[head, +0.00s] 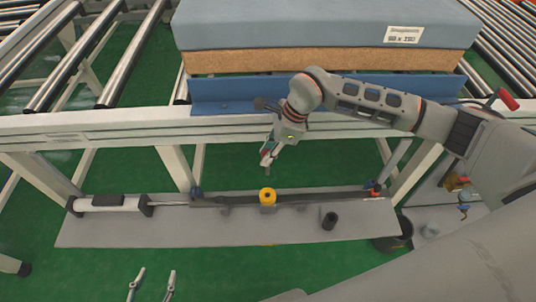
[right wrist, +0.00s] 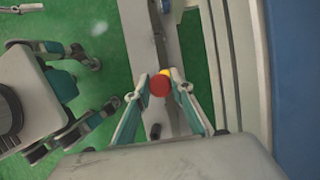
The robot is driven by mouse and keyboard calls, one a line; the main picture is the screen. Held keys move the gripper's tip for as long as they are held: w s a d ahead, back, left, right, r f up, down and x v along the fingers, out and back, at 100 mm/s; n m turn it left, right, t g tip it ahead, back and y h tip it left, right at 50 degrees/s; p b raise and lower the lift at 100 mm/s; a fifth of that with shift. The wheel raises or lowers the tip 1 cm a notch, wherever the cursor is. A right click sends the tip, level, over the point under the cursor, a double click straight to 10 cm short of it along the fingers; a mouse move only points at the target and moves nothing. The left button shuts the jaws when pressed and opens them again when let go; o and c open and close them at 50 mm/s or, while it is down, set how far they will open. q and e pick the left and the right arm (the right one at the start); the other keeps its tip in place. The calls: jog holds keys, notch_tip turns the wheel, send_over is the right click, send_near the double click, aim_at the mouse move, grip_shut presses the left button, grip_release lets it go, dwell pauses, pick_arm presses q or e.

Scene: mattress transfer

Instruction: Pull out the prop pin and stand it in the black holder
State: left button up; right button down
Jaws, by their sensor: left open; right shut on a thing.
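My right gripper (head: 268,158) is shut on the prop pin, whose round red knob (right wrist: 159,86) shows between its fingertips in the right wrist view. In the head view a short grey shaft points down below the fingers, with a gap above the yellow collar (head: 267,196) on the bar. The collar shows partly behind the knob in the wrist view (right wrist: 165,73). The black holder (head: 329,220), a small upright cylinder, stands on the grey plate to the right of the collar; it also shows in the wrist view (right wrist: 153,131). My left gripper (head: 151,284) is open and empty at the bottom left.
The grey plate (head: 110,230) carries a long bar and a white cylinder (head: 110,204) at left. A conveyor frame (head: 90,130) with rollers and a blue-topped mattress (head: 320,22) stands behind. A black bin (head: 393,235) is at the right. Green floor lies in front.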

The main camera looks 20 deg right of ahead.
pick_arm(q)
notch_tip(320, 180, up, 6)
jog(key=w+p, duration=0.2)
jog(key=p, duration=0.1)
jog(key=shift+w+t, duration=0.2)
jog(key=shift+t, duration=0.2)
pick_arm(e)
jog(key=shift+r, duration=3.1)
pick_arm(q)
jog(key=shift+f, duration=0.1)
pick_arm(e)
jog(key=shift+f, duration=0.15)
